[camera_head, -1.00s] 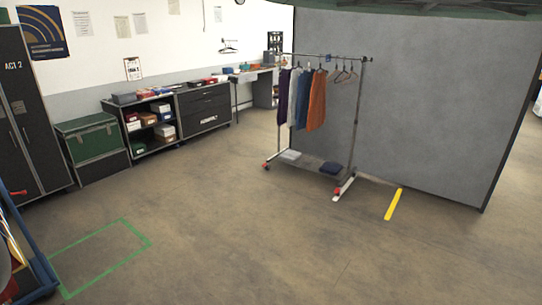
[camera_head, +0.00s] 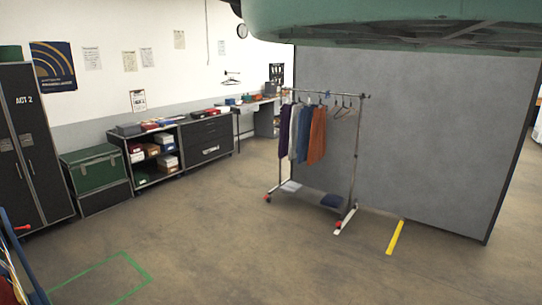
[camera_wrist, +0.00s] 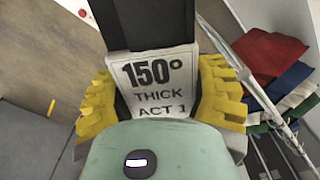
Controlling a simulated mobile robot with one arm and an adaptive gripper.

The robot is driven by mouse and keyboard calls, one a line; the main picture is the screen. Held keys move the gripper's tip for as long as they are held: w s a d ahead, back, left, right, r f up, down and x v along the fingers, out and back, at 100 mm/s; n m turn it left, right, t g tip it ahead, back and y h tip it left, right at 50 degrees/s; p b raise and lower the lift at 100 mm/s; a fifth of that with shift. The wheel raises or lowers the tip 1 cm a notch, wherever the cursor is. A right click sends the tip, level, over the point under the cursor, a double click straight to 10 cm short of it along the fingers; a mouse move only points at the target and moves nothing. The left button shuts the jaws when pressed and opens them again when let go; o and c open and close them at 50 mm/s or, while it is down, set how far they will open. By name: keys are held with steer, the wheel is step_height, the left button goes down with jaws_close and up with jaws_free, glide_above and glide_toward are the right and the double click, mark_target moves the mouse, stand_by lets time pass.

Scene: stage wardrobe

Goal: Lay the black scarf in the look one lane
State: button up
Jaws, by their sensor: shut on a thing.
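In the wrist view my gripper (camera_wrist: 158,95) has yellow fingers closed on both sides of a black thing (camera_wrist: 145,25). A white tag reading "150° THICK ACT 1" sits on the black thing between the fingers. The pictures do not settle whether this black thing is the black scarf. No lane marked look one can be made out in either view. My gripper does not show in the head view; only a green part of my arm crosses the top right there.
Red cloth (camera_wrist: 270,52) and blue cloth (camera_wrist: 285,82) lie right of my gripper. A clothes rack (camera_head: 355,165) stands before a grey partition (camera_head: 430,130). Shelves (camera_head: 155,155) and a green trunk (camera_head: 95,170) line the wall. Green tape (camera_head: 105,265) marks open floor. A blue-framed thing is at lower left.

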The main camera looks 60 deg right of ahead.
steer(key=d+r+n+p, duration=0.8)
steer(key=d+r+p, duration=0.4)
steer(key=r, duration=0.8)
steer(key=shift+s+d, duration=0.45)
steer(key=shift+d, duration=0.9)
